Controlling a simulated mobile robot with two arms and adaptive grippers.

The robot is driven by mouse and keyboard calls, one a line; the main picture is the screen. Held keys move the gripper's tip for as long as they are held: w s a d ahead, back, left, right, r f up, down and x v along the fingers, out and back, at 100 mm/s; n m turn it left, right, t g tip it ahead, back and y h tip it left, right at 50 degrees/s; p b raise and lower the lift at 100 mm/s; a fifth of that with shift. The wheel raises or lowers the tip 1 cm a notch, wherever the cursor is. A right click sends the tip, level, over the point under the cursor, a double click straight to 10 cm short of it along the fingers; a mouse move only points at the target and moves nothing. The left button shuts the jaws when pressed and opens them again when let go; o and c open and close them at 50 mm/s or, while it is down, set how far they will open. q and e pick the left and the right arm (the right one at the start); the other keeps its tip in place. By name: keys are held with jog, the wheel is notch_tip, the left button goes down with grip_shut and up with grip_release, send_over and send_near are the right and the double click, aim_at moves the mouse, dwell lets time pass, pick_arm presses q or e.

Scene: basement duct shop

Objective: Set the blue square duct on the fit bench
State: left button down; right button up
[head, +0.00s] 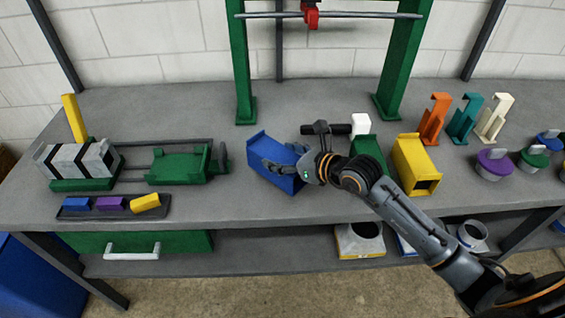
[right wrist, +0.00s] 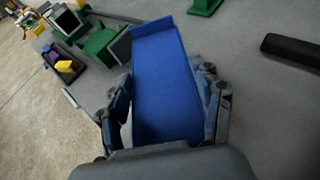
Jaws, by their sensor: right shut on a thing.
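The blue square duct (head: 277,160) is on the grey bench (head: 245,203), near its middle. My right gripper (head: 290,170) reaches in from the right and is shut on the duct. In the right wrist view the blue duct (right wrist: 168,85) lies between the two fingers of my right gripper (right wrist: 168,105), one along each side. The duct seems to rest on the bench top, but I cannot tell whether it is slightly lifted. My left gripper is not in view.
A green vise-like fixture (head: 180,166) and grey striped block (head: 77,160) stand left. A green duct (head: 368,150) and yellow duct (head: 415,163) stand right, close to my arm. A green gantry (head: 240,65) rises behind. A tray (head: 112,207) lies front left. Orange, teal and cream brackets stand back right.

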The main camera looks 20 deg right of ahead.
notch_tip(320, 180, down, 2)
jog(key=shift+w+f+p, duration=0.15)
jog(key=shift+f+p, duration=0.05)
jog(key=shift+p, duration=0.25)
jog(key=shift+f, duration=0.5)
jog(key=shift+f, duration=0.1)
jog(key=o, duration=0.9)
jog(key=shift+f, duration=0.15)
jog(key=shift+c, duration=0.2)
jog(key=o, duration=0.4)
jog(key=shift+o, duration=0.2)
